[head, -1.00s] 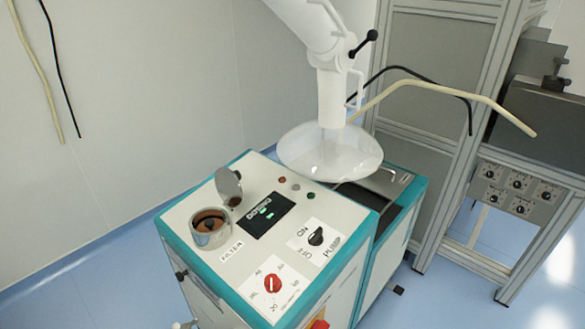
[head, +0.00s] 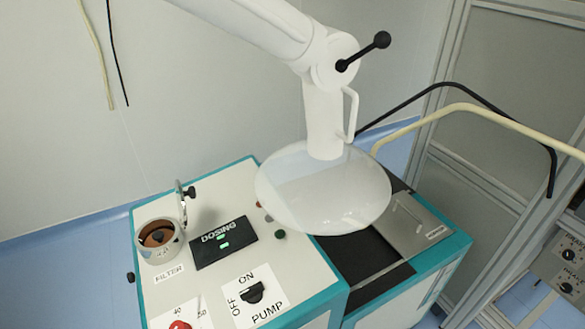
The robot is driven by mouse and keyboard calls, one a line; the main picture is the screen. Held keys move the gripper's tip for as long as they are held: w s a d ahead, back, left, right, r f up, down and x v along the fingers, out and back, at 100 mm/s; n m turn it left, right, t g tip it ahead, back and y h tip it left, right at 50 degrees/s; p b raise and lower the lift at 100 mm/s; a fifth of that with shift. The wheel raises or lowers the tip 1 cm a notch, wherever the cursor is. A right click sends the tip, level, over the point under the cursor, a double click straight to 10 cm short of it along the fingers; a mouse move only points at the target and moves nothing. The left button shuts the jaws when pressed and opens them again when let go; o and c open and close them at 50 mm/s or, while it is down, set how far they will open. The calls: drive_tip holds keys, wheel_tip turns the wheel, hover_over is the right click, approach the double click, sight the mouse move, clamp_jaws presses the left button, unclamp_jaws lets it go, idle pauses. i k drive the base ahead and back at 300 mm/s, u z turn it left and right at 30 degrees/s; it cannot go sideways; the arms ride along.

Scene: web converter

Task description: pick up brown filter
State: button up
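The brown filter (head: 157,235) sits inside a round metal housing (head: 168,254) on the left of the machine's top panel, above the label FILTER. A dark knob or hole shows at its middle. The housing's hinged lid (head: 181,205) stands open, almost edge-on, behind and to the right of it. My gripper is not in view.
The white machine top (head: 215,275) carries a dosing display (head: 224,242), a pump switch (head: 252,292) and a red dial (head: 180,325). A white hood (head: 322,190) on a jointed arm hangs right of the panel. Cream and black hoses (head: 470,107) and a metal frame stand right.

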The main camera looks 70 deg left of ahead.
sight(156, 239)
drive_tip(key=i, duration=1.5)
drive_tip(key=u, duration=4.15)
drive_tip(key=i, duration=0.5)
drive_tip(key=k, duration=0.5)
drive_tip(key=u, duration=0.75)
drive_tip(key=i, duration=0.7)
drive_tip(key=z, duration=0.5)
